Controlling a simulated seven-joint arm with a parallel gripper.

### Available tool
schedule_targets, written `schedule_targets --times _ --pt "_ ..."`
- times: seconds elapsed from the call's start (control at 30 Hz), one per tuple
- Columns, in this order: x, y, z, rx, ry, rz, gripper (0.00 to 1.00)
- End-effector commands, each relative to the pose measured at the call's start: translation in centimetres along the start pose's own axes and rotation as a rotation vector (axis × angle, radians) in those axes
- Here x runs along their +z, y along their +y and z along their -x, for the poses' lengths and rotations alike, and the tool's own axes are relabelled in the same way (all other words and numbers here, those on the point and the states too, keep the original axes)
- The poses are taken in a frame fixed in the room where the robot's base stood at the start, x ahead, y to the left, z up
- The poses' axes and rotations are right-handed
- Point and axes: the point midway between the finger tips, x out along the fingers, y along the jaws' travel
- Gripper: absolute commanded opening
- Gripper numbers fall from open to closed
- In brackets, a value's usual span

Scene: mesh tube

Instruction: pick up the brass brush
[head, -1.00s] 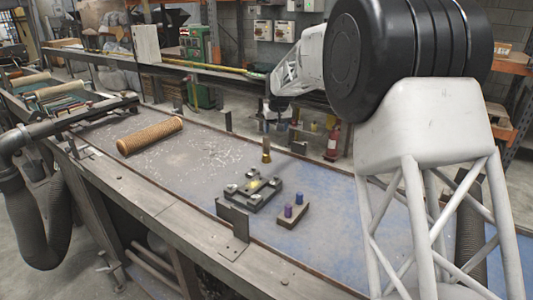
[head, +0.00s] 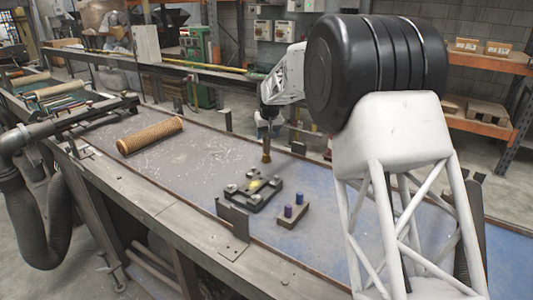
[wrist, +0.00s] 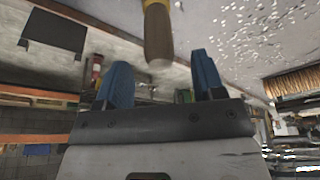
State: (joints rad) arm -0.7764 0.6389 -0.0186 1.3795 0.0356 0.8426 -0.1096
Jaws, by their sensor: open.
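The brass brush (head: 266,154) stands upright on the blue-grey table (head: 330,245), behind the dark fixture. Its handle points up. In the wrist view the brush (wrist: 158,35) shows as a brown handle with a yellow band, its end near the gap between my fingertips. My gripper (head: 268,112) is just above the brush in the head view. In the wrist view my gripper (wrist: 160,68) is open, with two blue fingers apart and nothing held. I cannot tell whether the handle end is between the fingers.
A tan mesh tube (head: 150,135) lies at the table's left. A dark fixture (head: 258,203) with a yellow piece stands in front of the brush. A small block (head: 289,219) holding two pegs, purple and blue, is right of it. The table between tube and brush is clear.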

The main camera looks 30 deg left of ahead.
Motion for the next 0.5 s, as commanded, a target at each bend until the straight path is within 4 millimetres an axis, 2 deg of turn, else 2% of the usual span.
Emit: schedule_targets --times 0.5 --pt "0.06 0.01 -0.8 0.0 -0.001 0.0 0.63"
